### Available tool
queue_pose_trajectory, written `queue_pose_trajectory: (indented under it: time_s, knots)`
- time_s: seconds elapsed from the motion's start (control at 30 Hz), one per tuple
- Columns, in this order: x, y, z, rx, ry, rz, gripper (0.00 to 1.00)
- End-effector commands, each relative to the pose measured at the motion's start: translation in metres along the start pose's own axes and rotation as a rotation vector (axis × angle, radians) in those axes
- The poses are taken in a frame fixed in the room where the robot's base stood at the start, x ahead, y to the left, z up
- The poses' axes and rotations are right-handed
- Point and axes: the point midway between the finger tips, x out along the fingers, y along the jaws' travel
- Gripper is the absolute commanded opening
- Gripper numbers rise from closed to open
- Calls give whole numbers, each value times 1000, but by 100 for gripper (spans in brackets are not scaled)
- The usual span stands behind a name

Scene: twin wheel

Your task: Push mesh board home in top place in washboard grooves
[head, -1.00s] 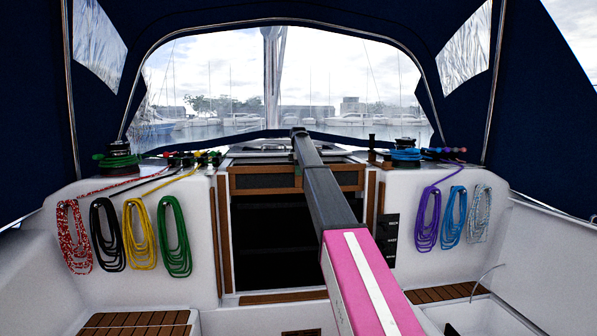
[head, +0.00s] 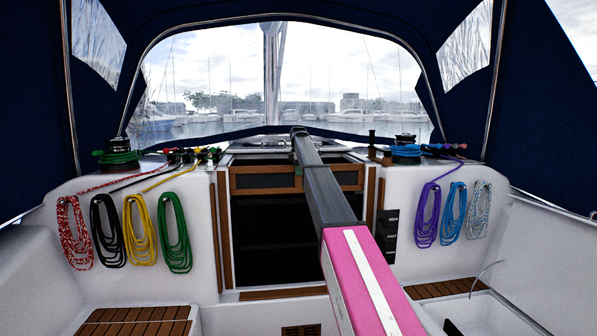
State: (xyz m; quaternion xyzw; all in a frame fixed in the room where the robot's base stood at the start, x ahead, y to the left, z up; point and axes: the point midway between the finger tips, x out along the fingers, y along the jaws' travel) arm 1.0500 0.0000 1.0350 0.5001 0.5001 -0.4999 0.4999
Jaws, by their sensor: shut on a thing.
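The mesh board (head: 262,181), a dark panel in a brown wooden frame, stands across the top of the companionway opening. It looks roughly level. The wooden washboard grooves (head: 223,225) run down both sides of the opening, with the right one (head: 371,205) partly behind my arm.
Below the board the opening (head: 268,240) is dark and empty. Coiled ropes (head: 141,230) hang on the white bulkhead at both sides. Winches (head: 119,155) stand on the coachroof. Slatted seats (head: 135,322) flank the cockpit. The blue sprayhood arches overhead.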

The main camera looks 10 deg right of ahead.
Motion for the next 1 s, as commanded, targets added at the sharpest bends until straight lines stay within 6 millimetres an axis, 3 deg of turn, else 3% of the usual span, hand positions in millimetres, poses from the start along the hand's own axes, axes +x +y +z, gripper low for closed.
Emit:
queue_pose_trajectory:
  time_s: [0.9,0.93,1.0]
  knots:
    - [18,0,0,0,0,0,0]
    - [18,0,0,0,0,0,27]
    - [18,0,0,0,0,1,49]
